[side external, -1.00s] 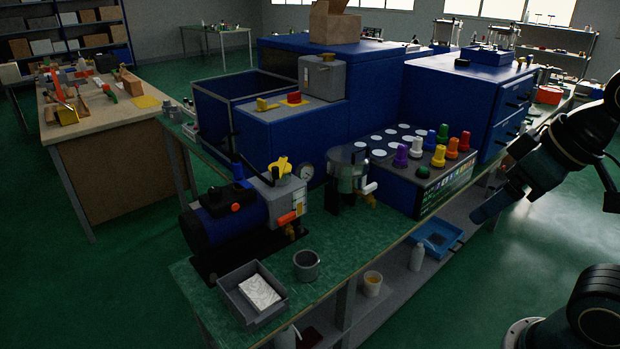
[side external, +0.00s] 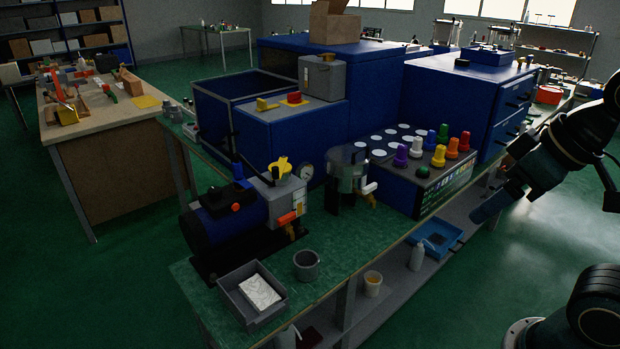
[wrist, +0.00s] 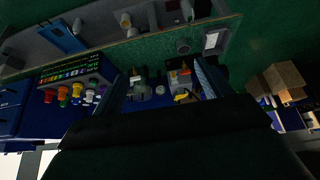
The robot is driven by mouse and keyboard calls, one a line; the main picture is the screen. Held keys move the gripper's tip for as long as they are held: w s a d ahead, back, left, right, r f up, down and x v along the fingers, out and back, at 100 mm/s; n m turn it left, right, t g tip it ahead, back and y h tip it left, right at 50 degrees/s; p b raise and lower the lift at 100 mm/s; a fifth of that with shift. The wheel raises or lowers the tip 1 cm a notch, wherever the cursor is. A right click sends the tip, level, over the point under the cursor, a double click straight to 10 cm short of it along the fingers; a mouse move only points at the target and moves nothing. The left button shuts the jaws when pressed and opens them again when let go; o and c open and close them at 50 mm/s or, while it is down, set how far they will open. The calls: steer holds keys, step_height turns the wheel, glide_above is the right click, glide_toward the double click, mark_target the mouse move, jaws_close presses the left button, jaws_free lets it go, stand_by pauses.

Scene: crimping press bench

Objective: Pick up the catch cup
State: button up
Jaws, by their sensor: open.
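A small round grey cup (side external: 306,265), which looks like the catch cup, stands upright on the green bench top near its front edge. It has a dark, open mouth. It also shows in the wrist view (wrist: 183,47), small and beyond my fingers. My gripper (side external: 484,216) is at the right of the side view, clear of the bench and well apart from the cup. In the wrist view my gripper (wrist: 162,85) has its two fingers spread with nothing held between them.
A grey tray (side external: 236,303) with a white block sits just left of the cup. A blue pump (side external: 225,222) stands behind it. A metal pot with a tap (side external: 347,170) and a panel of coloured knobs (side external: 420,185) stand farther right. Bench top right of the cup is clear.

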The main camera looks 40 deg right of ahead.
stand_by(0.4)
steer(key=w+a+f+m+g, duration=0.1)
steer(key=w+a+m, duration=0.15)
steer(key=w, duration=0.65)
steer(key=w+a+f+m+g, duration=0.15)
steer(key=w+m, duration=0.25)
steer(key=w, duration=0.5)
steer(key=w+a+f+m+g, duration=0.1)
steer(key=w+f+m, duration=0.1)
steer(key=w+f, duration=0.3)
steer(key=w+a+f+m+g, duration=0.1)
steer(key=w+a+f+m, duration=0.1)
steer(key=w+f, duration=0.3)
steer(key=w+a+f+m+g, duration=0.1)
steer(key=w+f+m, duration=0.2)
steer(key=w+f, duration=0.2)
steer(key=shift+w+a+f, duration=0.15)
steer(key=shift+a+f, duration=0.05)
steer(key=shift+f, duration=0.45)
steer(key=shift+w+a+f, duration=0.15)
steer(key=shift+f, duration=0.5)
steer(key=shift+f, duration=0.1)
steer(key=shift+f, duration=4.2)
